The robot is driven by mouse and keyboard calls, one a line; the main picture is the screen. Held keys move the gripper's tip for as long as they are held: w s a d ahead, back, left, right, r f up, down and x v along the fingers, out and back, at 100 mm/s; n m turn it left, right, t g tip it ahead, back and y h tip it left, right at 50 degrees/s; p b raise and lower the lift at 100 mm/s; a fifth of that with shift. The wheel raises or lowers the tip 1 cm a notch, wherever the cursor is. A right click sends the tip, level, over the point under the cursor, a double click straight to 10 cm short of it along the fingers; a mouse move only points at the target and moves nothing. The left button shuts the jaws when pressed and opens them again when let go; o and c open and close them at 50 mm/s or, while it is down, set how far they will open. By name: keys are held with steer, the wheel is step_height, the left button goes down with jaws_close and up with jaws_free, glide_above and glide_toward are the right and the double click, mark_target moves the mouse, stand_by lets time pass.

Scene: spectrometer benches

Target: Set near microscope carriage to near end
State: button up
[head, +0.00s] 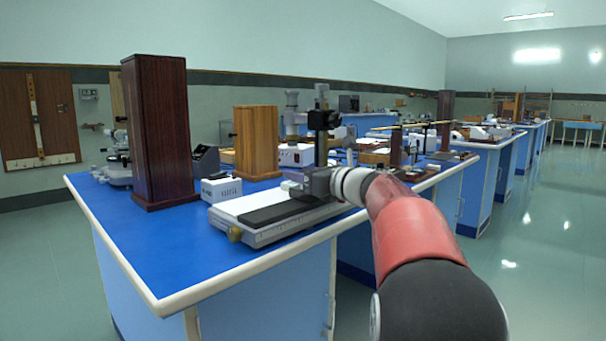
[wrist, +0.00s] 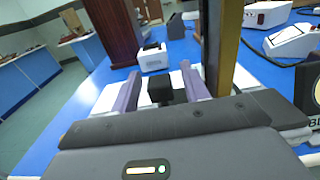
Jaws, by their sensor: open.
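The near travelling microscope has a long pale base (head: 252,232) with a dark strip along its top, lying on the blue bench. A brass knob (head: 234,234) sits at the base's near left end. A dark upright column with a black microscope head (head: 323,119) stands toward the base's far right end. My gripper (head: 291,187) is low over the base beside this column. In the wrist view my gripper (wrist: 160,84) is open, its two purplish fingers either side of a small black block (wrist: 160,93). I cannot tell whether they touch it. The column's foot is hidden by my gripper.
A tall dark wooden box (head: 160,130) and a lighter wooden box (head: 257,142) stand behind the base. A small white box (head: 221,189) sits close behind it. The bench's front left corner (head: 150,270) is clear. More instruments crowd the bench beyond.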

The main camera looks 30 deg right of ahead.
jaws_close()
steer(key=s+a+b, duration=0.1)
steer(key=a, duration=0.3)
steer(key=s+a+b, duration=0.1)
steer(key=s+a, duration=0.1)
steer(key=a, duration=0.3)
steer(key=s+a+b, duration=0.1)
steer(key=s+a, duration=0.1)
steer(key=a, duration=0.3)
steer(key=shift+a, duration=0.25)
jaws_free()
steer(key=shift+s+a, duration=0.1)
steer(key=shift+a, duration=0.05)
steer(key=v, duration=0.8)
